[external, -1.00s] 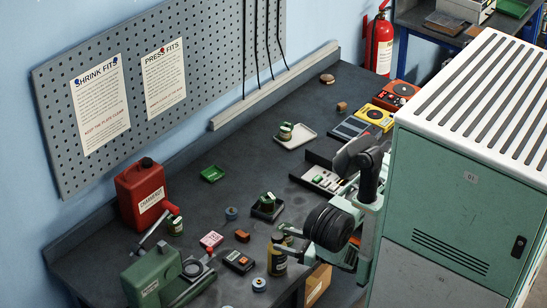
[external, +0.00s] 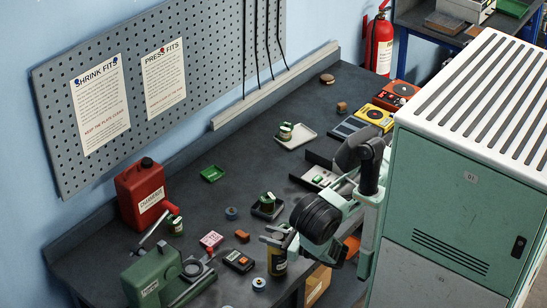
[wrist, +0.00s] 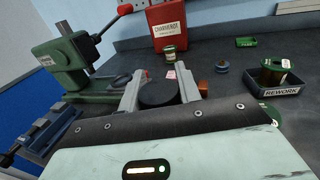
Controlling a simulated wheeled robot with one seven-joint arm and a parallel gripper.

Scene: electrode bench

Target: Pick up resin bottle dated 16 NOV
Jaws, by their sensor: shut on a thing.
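A dark bottle (external: 277,265) with a yellowish label stands upright near the bench's front edge in the external view. Its date is too small to read. My gripper (external: 277,240) is at the bottle's top, its fingers on either side and shut on it. In the wrist view, a round black cap (wrist: 158,93) sits between the two grey fingers of my gripper (wrist: 160,85). The bottle's body is hidden below the cap in that view. I cannot tell whether the bottle is clear of the bench.
A green press (external: 155,277) and a red can (external: 142,195) stand to the left. A REWORK tray (wrist: 282,90) holds a green-topped spool.

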